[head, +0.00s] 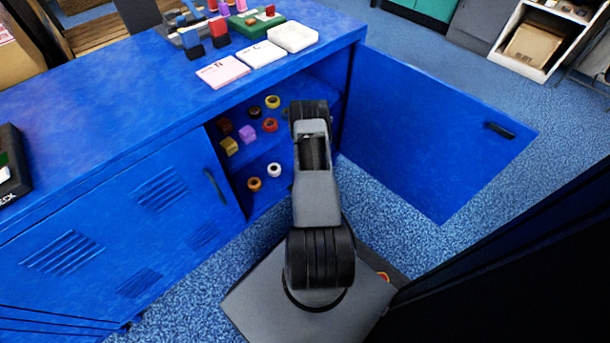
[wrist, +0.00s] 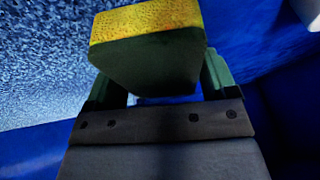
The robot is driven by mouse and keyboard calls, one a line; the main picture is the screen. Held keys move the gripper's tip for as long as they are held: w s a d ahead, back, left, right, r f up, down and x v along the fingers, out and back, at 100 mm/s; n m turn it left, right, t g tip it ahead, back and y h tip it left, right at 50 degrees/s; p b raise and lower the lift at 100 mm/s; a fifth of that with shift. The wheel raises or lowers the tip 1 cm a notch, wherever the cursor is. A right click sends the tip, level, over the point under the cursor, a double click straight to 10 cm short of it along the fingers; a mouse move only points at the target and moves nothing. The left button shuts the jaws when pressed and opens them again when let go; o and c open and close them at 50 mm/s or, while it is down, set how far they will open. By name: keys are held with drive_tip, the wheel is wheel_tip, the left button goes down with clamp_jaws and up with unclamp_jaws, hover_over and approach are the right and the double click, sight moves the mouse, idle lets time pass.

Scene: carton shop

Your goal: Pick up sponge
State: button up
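A sponge (wrist: 150,50) with a yellow top and a dark green body shows large in the wrist view. It sits between the two fingers of my gripper (wrist: 162,85), which look closed against its sides. No surface shows directly under it. In the head view my arm reaches to the open blue cabinet, and its own links hide the gripper and the sponge.
Pads (head: 222,71) and stamps lie on top. Carpet (head: 400,215) is clear below the door.

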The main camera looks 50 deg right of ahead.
drive_tip(key=c, duration=0.6)
